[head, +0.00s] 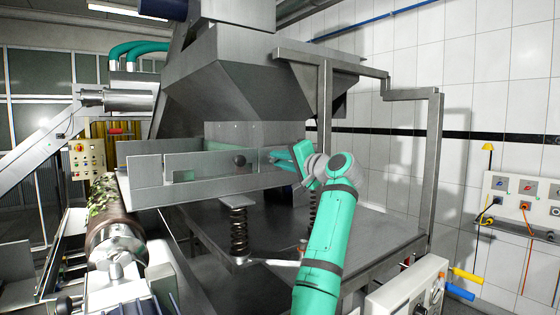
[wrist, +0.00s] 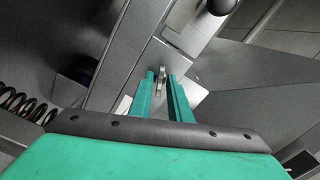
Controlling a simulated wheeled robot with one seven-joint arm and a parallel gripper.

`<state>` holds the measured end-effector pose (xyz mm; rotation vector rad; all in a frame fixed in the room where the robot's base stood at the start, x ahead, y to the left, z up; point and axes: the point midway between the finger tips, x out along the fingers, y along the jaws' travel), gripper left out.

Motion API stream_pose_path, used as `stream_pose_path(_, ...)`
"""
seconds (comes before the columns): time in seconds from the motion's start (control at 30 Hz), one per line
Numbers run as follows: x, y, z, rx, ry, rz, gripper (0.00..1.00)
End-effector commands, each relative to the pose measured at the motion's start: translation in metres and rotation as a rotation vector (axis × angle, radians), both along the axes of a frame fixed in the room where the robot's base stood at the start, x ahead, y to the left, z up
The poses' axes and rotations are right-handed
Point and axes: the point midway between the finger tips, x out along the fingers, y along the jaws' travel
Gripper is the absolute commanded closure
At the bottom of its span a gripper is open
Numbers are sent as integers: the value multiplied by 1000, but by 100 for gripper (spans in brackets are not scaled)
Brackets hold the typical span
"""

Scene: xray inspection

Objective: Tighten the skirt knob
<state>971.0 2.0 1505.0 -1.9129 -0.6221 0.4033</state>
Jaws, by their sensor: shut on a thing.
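The skirt knob, a small grey metal piece (wrist: 161,79), sits on the grey metal panel in the wrist view. My gripper (wrist: 163,78) has its two teal fingers on either side of it, shut on it. In the head view my gripper (head: 272,156) reaches the right part of the skirt panel (head: 150,183) from the right; the knob is hidden there by the fingers. A black ball (head: 240,160) stands out from the panel just left of my fingertips. It also shows at the top of the wrist view (wrist: 221,5).
A large grey hopper (head: 235,85) rises above the panel. A coil spring (head: 239,230) stands below it on a metal deck (head: 345,235). A steel frame post (head: 433,170) is to the right. A roller with a belt (head: 112,230) lies at the left.

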Motion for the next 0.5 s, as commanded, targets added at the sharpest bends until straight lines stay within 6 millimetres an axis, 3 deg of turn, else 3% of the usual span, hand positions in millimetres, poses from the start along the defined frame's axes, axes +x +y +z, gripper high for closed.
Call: stream_pose_path(0.5, 0, -1, -2, 287, 214, 0, 100)
